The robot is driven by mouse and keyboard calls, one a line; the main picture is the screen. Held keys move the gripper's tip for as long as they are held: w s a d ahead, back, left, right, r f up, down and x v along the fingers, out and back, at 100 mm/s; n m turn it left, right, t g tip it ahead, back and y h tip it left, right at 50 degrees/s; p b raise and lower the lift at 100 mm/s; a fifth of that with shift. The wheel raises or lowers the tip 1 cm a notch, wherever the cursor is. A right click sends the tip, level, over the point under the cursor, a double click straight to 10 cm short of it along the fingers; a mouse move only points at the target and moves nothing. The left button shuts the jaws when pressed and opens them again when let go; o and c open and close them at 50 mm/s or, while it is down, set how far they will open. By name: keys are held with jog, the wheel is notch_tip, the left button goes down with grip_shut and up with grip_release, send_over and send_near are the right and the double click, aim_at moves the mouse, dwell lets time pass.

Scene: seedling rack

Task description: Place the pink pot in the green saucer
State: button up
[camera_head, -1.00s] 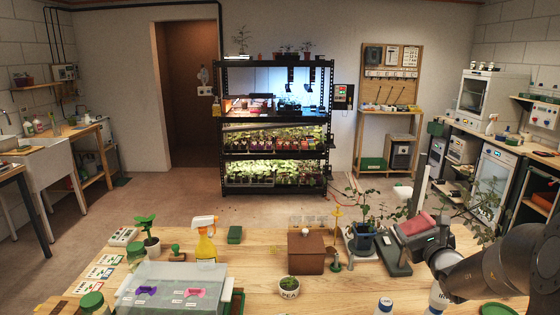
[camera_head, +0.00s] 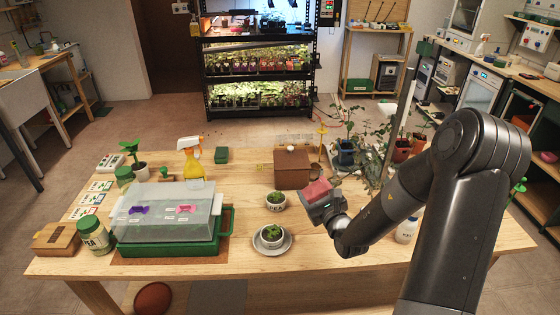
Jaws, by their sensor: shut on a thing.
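My gripper (camera_head: 322,199) is at the end of the dark arm reaching in from the right, above the wooden table. It is shut on a pink thing (camera_head: 318,188), which looks like the pink pot. The gripper housing hides part of it and I cannot make out its whole shape. It is held to the right of two small potted seedlings. I cannot make out the green saucer; my arm covers the right part of the table.
A potted seedling (camera_head: 275,201) stands behind another on a grey saucer (camera_head: 257,243). A brown box (camera_head: 292,170) stands behind my gripper. A covered green tray (camera_head: 224,230), a yellow spray bottle (camera_head: 191,163) and a jar (camera_head: 93,236) are left. Potted plants (camera_head: 346,152) stand back right. The front middle is clear.

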jog(key=w+a+m+y, duration=0.1)
jog(key=w+m, duration=0.1)
jog(key=w, duration=0.7)
jog(key=shift+m+g, duration=0.3)
jog(key=shift+a+f, duration=0.15)
jog(key=shift+f, duration=4.6)
jog(key=shift+f, duration=0.2)
jog(key=o, duration=1.2)
jog(key=shift+c, duration=0.2)
